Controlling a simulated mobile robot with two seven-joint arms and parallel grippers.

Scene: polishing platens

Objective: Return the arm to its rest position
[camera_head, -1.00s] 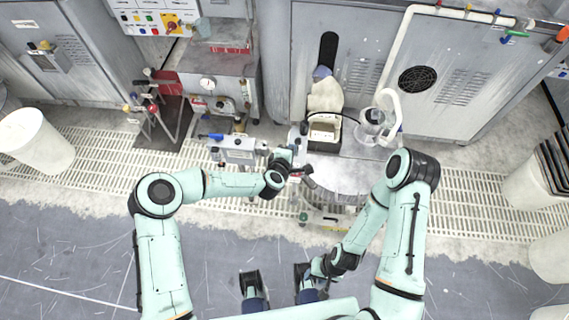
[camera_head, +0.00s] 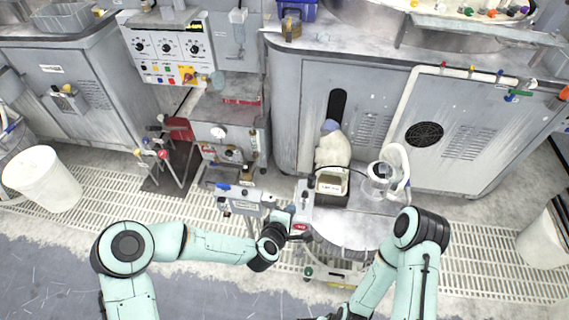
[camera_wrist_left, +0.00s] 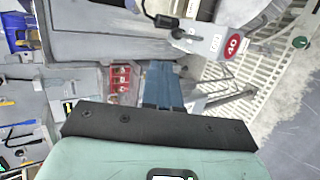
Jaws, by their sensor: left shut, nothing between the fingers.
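My left gripper (camera_head: 296,226) is at the end of the left arm, which reaches in from the left to the middle of the head view.
A bottle (camera_head: 333,150) and a clear jug (camera_head: 383,178) stand behind the platen. Grey cabinets (camera_head: 300,95) line the back. White bins stand at the left (camera_head: 42,180) and right (camera_head: 545,240). A red-topped stand (camera_head: 172,130) is at the left. The grated floor in front is mostly clear.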

